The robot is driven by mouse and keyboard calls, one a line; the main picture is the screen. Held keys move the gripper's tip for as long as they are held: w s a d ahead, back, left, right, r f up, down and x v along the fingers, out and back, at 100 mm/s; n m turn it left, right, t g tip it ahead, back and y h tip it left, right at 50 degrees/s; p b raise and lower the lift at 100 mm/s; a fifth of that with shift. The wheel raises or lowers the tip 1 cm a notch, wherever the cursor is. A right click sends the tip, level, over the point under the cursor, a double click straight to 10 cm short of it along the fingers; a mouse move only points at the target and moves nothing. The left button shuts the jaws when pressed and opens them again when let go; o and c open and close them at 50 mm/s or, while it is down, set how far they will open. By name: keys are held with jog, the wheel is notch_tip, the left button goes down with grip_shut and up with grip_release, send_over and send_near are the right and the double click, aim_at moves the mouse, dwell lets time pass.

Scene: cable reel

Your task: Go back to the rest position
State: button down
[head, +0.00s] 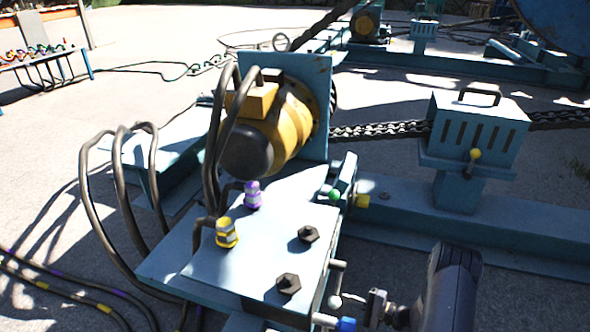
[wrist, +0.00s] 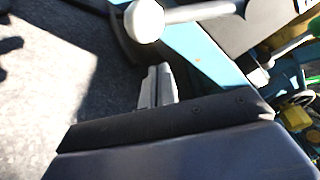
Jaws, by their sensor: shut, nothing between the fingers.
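In the wrist view my gripper (wrist: 158,88) is shut and empty, its pale grey fingers close together. A round white knob (wrist: 145,21) on a pale rod is just beyond and above the fingertips in that view. The fingers look apart from the knob, though the depth is hard to judge. In the head view my dark arm link (head: 456,288) is at the bottom, right of the blue-grey bench plate (head: 262,245). The fingers cannot be made out clearly there.
The plate carries a yellow-banded fitting (head: 227,233), a purple fitting (head: 253,195) and two dark bolts (head: 288,284). A yellow motor (head: 275,125) and bent hoses stand behind. A vented box (head: 475,130) stands right on a long beam. Levers lie close to my arm.

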jog(key=s+d+r+g+p, duration=0.1)
jog(key=s+d+r+p, duration=0.2)
jog(key=d, duration=0.7)
jog(key=shift+s+n+p, duration=0.3)
jog(key=shift+s+p, duration=0.15)
jog(key=shift+p, duration=0.1)
jog(key=shift+a, duration=0.15)
